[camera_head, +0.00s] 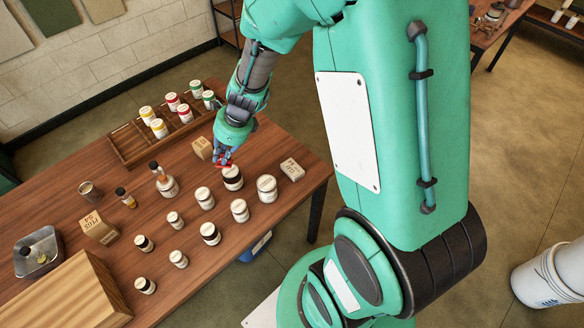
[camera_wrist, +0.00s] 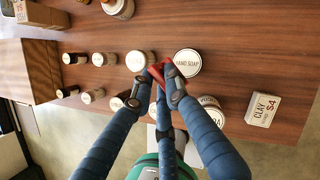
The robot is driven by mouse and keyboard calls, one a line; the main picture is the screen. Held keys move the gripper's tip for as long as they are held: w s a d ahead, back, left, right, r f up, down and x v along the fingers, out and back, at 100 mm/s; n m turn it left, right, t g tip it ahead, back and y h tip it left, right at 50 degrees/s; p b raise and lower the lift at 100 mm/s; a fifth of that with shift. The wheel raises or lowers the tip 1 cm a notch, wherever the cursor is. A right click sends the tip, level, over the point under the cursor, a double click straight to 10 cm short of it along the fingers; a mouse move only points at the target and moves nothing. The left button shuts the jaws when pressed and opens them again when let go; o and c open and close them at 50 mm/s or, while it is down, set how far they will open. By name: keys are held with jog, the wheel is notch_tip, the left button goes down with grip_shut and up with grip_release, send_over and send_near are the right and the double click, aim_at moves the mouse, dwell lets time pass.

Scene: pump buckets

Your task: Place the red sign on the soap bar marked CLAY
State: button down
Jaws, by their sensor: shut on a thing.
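My gripper (camera_wrist: 160,74) is shut on the red sign (camera_wrist: 157,73), a small red piece pinched between the fingertips. In the head view my gripper (camera_head: 224,157) holds the red sign (camera_head: 226,165) above the table, close to a dark-banded jar. The sign's lettering cannot be read. The soap bar marked CLAY (camera_wrist: 263,109) is a pale block with "$4" on it, to the right of the gripper in the wrist view. In the head view the pale bar (camera_head: 292,169) lies near the table's right edge, apart from my gripper.
Several white-lidded jars stand around, including one marked HAND SOAP (camera_wrist: 187,63) beside the gripper and a jar (camera_head: 267,187) near the pale bar. Other bars (camera_head: 99,228) (camera_head: 203,148), a wooden tray (camera_head: 128,143) of jars and a wooden box (camera_head: 67,295) are on the table.

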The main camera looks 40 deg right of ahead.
jog(key=s+d+f+m+h, duration=0.1)
jog(key=s+d+m, duration=0.2)
jog(key=s+d, duration=0.35)
jog(key=s+d+f+m+h, duration=0.1)
jog(key=s+d+m, duration=0.2)
jog(key=s, duration=0.6)
jog(key=s+d+f+m+h, duration=0.1)
jog(key=s+d+m, duration=0.1)
jog(key=s+d, duration=0.35)
notch_tip(320, 180, down, 6)
jog(key=s+a, duration=0.1)
jog(key=s, duration=0.1)
jog(key=shift+r+t, duration=0.15)
jog(key=shift+t, duration=0.25)
jog(key=shift+w, duration=0.15)
send_near(288, 165)
jog(key=shift+w+a+b, duration=0.35)
jog(key=shift+w, duration=0.1)
jog(key=shift+w, duration=0.1)
jog(key=shift+w+d, duration=0.15)
jog(key=shift+w, duration=0.05)
jog(key=shift+f+b, duration=1.1)
jog(key=shift+f, duration=0.8)
